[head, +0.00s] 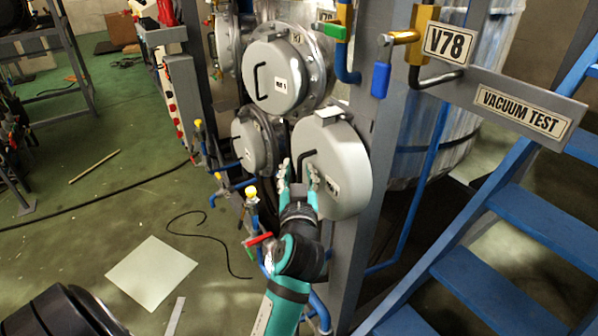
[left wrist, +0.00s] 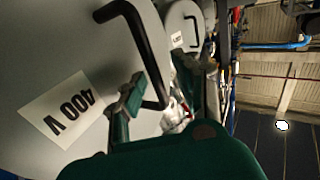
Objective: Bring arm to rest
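My left gripper (head: 298,174) is in front of a round grey cover (head: 343,165) with a black bar handle (head: 308,157). Its two fingers are apart, one on each side of the handle's lower end in the head view. In the left wrist view the handle (left wrist: 142,50) runs down close to one padded finger (left wrist: 130,98), with a "400 V" label (left wrist: 57,110) on the cover beside it. I cannot tell whether a finger touches the handle. My left arm reaches up from the bottom of the head view. My right gripper is not in view.
Two more round covers (head: 275,78) (head: 249,147) sit above and left. Thin pipes with yellow caps and a red valve handle (head: 258,239) stand close left of my arm. Blue stairs (head: 480,265) are at right. The green floor (head: 80,220) at left is mostly open, with a pale sheet (head: 152,274) and cables.

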